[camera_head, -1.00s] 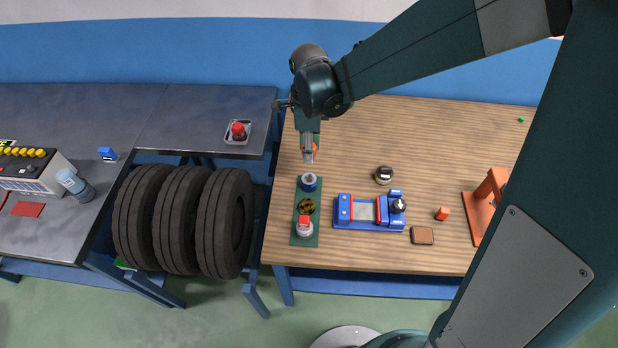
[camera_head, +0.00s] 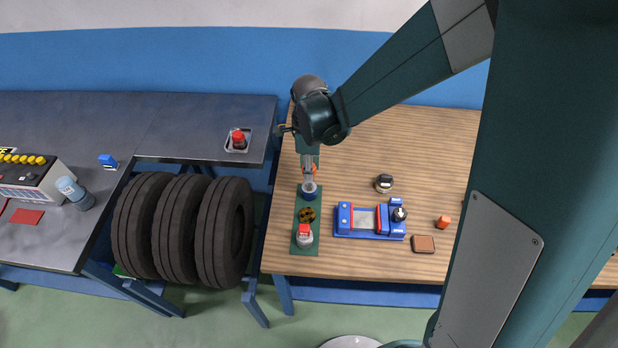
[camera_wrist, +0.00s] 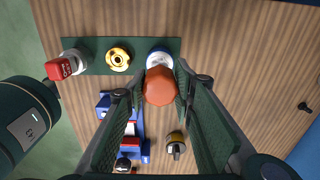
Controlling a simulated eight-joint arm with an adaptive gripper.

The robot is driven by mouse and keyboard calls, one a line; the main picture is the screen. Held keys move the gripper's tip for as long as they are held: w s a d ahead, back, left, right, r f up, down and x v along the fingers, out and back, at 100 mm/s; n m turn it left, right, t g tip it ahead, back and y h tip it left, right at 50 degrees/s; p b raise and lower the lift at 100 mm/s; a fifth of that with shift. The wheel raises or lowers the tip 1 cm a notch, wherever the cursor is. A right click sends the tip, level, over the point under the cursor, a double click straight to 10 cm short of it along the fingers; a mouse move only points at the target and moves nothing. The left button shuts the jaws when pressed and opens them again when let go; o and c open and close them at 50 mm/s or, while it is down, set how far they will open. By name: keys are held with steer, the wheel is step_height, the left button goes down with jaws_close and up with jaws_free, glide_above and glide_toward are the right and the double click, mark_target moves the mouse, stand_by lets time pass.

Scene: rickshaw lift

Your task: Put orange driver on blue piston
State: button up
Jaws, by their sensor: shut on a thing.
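My gripper (camera_head: 309,172) is shut on the orange driver (camera_wrist: 159,88), which sits between the two fingers in the wrist view. In the head view only a small bit of orange (camera_head: 315,168) shows beside the fingers. The blue piston (camera_head: 309,194) stands at the far end of a green mat, just below the gripper in the picture. In the wrist view the blue piston (camera_wrist: 160,54), with its pale top, is partly hidden behind the driver. I cannot tell whether driver and piston touch.
The green mat (camera_head: 305,267) also holds a brass gear-like part (camera_head: 307,215) and a red-topped piece (camera_head: 304,233). A blue fixture (camera_head: 368,235), a dark-topped cylinder (camera_head: 384,183), a small orange block (camera_head: 443,222) and a brown block (camera_head: 423,244) stand to the right on the wooden table.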

steer(key=shift+f, duration=0.15)
steer(key=shift+f, duration=2.05)
steer(key=shift+f, duration=0.15)
steer(key=o, duration=0.9)
steer(key=shift+r, duration=6.2)
steer(key=shift+d+r, duration=0.1)
steer(key=shift+d, duration=0.05)
